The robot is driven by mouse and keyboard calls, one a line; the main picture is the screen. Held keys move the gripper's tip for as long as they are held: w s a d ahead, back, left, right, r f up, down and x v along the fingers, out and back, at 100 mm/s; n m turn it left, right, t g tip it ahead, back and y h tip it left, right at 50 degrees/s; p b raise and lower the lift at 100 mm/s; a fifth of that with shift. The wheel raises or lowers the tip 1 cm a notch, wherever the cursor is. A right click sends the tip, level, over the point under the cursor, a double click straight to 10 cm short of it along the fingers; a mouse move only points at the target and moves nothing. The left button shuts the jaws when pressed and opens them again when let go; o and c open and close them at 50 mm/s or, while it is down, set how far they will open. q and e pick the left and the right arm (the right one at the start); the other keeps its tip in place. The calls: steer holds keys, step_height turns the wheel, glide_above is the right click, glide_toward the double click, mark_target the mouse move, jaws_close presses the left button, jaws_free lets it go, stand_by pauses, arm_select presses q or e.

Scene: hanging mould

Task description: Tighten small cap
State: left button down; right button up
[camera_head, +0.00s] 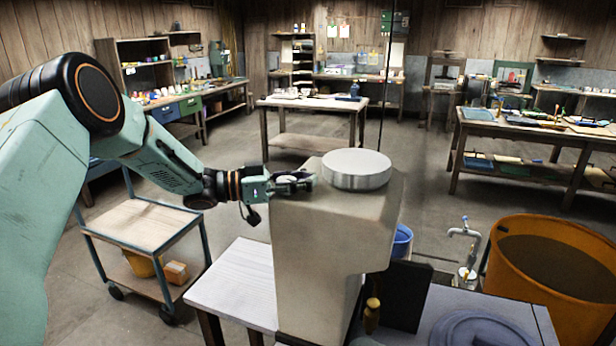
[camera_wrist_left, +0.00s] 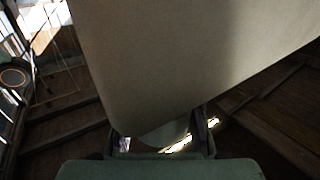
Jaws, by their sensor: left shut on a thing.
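The pale mould (camera_head: 325,235) hangs in the middle of the head view, with a large round grey cap (camera_head: 357,168) on its top. My left gripper (camera_head: 297,183) reaches in from the left at the mould's upper left edge. In the left wrist view the mould (camera_wrist_left: 190,60) fills the upper part. There my left gripper (camera_wrist_left: 163,143) is shut on a pale rounded piece, which looks like the small cap (camera_wrist_left: 165,133), close against the mould. In the head view the fingers mostly hide this small cap. My right gripper is not in view.
A white-topped table (camera_head: 235,285) stands below the mould at left, and a wheeled cart (camera_head: 145,222) is farther left. An orange tub (camera_head: 570,300) and a tap (camera_head: 465,235) are at right. A thin line hangs above the mould. Open floor lies behind.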

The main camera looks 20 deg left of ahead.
arm_select(q)
steer(key=shift+s+m+g+h, duration=0.15)
steer(key=shift+m+g+h, duration=0.25)
steer(key=shift+m+g, duration=0.1)
steer(key=shift+r, duration=0.15)
